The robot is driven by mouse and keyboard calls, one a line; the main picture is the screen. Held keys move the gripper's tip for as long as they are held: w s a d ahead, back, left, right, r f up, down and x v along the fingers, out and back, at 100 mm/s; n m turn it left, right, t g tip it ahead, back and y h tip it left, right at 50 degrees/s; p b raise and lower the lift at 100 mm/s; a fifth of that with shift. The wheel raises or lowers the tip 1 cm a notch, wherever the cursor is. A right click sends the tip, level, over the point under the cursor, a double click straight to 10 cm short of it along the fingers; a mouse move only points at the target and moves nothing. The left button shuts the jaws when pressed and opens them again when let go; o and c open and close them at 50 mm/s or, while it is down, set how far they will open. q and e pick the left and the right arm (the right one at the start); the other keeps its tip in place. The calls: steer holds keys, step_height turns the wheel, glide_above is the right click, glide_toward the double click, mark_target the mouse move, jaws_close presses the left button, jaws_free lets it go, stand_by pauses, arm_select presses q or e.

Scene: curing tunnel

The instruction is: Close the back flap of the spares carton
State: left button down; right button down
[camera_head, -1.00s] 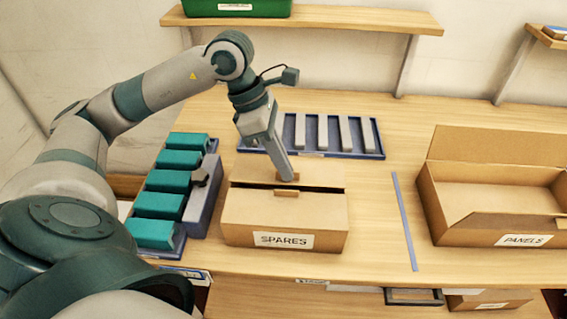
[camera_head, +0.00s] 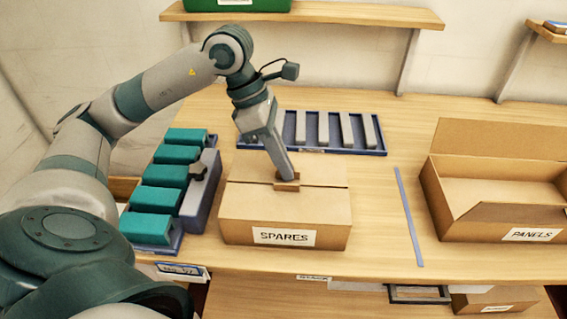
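The spares carton (camera_head: 240,231) stands on the table in front of me, its white SPARES label facing me. Its top now looks covered, with the back flap (camera_head: 325,172) lying about flat and meeting the front flap (camera_head: 322,202) along a seam. A small brown tab (camera_head: 287,186) sits at the middle of that seam. My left gripper (camera_head: 284,177) points down onto the top at the tab, its tip touching or just above it. Its fingers look close together, but the tip is too small to tell whether they are shut. My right gripper is out of view.
A blue tray of teal blocks (camera_head: 172,248) and a grey-purple block (camera_head: 201,190) stand close left of the carton. A blue slotted tray (camera_head: 376,152) lies behind it. The open PANELS carton (camera_head: 470,232) stands right, past a blue strip (camera_head: 408,215).

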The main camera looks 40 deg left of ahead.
arm_select(q)
steer(key=c, duration=2)
jaws_free()
steer(key=shift+s, duration=0.15)
